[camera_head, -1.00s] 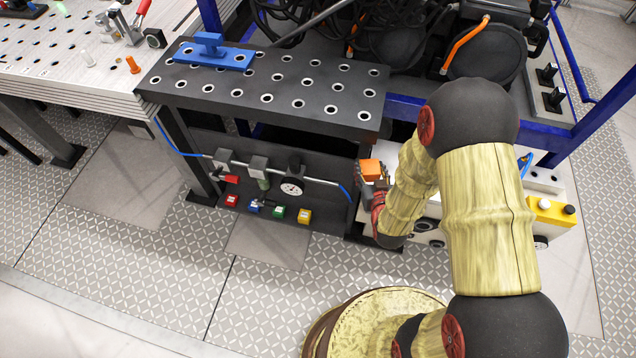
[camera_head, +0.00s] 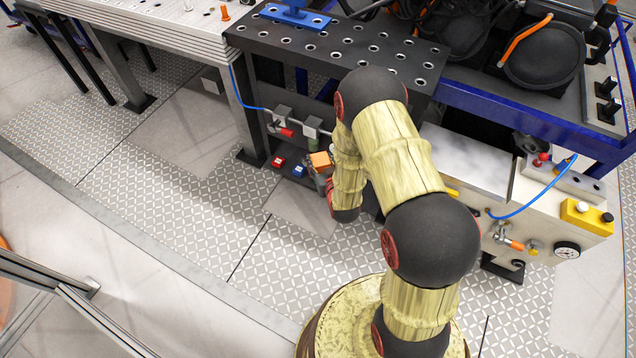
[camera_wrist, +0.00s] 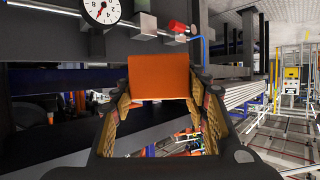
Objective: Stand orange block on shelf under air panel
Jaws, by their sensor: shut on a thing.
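The orange block (camera_head: 320,161) is between the fingers of my gripper (camera_head: 324,178), in front of the dark air panel. In the wrist view the orange block (camera_wrist: 158,77) shows one broad face between the fingertips of my gripper (camera_wrist: 160,92). The air panel (camera_head: 262,130) is under the black perforated table, and my arm hides its right part. In the wrist view its gauge (camera_wrist: 102,10) and grey fittings are above the block. The shelf (camera_head: 268,178) at the panel's foot carries a red box and a blue box; its right part is hidden.
The black perforated table (camera_head: 345,48) overhangs the panel. A table leg (camera_head: 241,115) stands to the left. A light machine housing (camera_head: 465,160) with a yellow button box (camera_head: 587,216) is to the right. The patterned floor (camera_head: 170,215) in front is clear.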

